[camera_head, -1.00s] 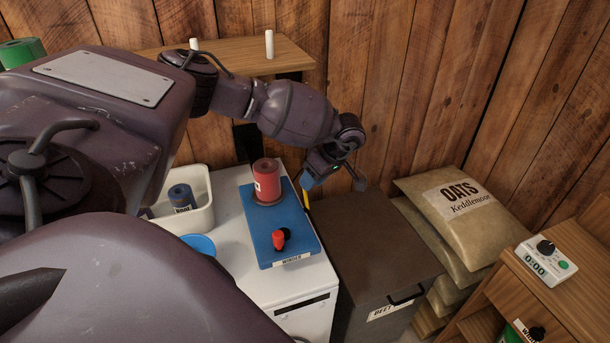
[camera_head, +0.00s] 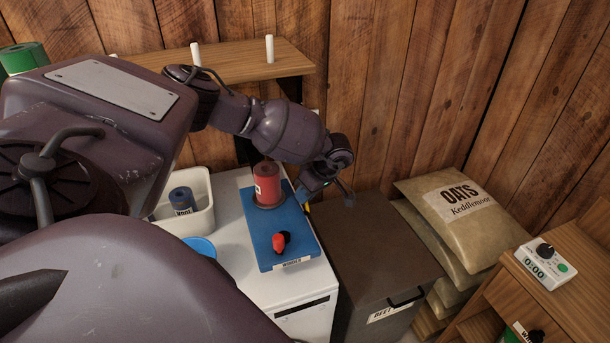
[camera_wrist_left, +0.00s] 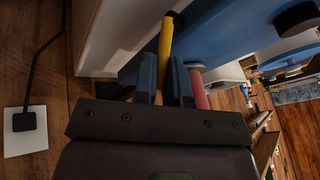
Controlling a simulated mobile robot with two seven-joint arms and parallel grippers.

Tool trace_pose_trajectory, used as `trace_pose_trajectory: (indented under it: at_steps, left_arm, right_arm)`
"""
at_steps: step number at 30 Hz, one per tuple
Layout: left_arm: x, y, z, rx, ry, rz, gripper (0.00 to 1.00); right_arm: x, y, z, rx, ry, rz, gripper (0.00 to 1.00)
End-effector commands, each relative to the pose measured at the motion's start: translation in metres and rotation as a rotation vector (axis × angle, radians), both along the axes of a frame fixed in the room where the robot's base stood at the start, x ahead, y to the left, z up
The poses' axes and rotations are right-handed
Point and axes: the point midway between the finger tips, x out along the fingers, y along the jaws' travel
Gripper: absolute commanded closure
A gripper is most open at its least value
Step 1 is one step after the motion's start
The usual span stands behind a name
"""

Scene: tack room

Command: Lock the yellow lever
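The yellow lever (camera_wrist_left: 166,42) rises from the edge of the blue winder board (camera_head: 263,226). In the head view only a small yellow bit (camera_head: 308,208) shows below my left gripper (camera_head: 308,197). In the left wrist view the lever runs between the two dark fingers of my left gripper (camera_wrist_left: 165,80), with hardly any gap on either side, so it looks shut on the lever. A red spool (camera_head: 266,184) stands on the board, and a red-and-black crank knob (camera_head: 281,242) sits near its front. My right gripper is out of view.
The board lies on a white cabinet (camera_head: 225,242) with a white bin (camera_head: 203,213) holding a blue roll. A dark feed chest (camera_head: 374,247) stands close on the right. Behind are a wooden wall and a peg shelf (camera_head: 225,62). Oats sacks (camera_head: 459,205) lie farther right.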

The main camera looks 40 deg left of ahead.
Motion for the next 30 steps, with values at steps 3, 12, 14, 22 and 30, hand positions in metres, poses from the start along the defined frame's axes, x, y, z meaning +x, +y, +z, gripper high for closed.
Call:
trace_pose_trajectory:
  at_steps: [3,12,14,22,30]
  left_arm:
    - [0.000,0.000,0.000,0.000,0.000,0.000,1.00]
    - [-0.001,-0.003,0.001,0.052,-0.027,-0.003,1.00]
    - [-0.002,-0.005,0.002,0.078,-0.042,-0.003,1.00]
    - [-0.007,-0.015,0.005,0.265,-0.139,-0.006,1.00]
    - [-0.012,-0.027,0.006,0.493,-0.258,-0.004,1.00]
  right_arm:
    - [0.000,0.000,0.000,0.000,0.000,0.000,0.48]
    - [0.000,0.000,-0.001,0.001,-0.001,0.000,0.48]
    - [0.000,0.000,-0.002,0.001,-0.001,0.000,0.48]
    - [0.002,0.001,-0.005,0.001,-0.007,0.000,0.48]
    - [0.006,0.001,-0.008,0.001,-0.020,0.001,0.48]
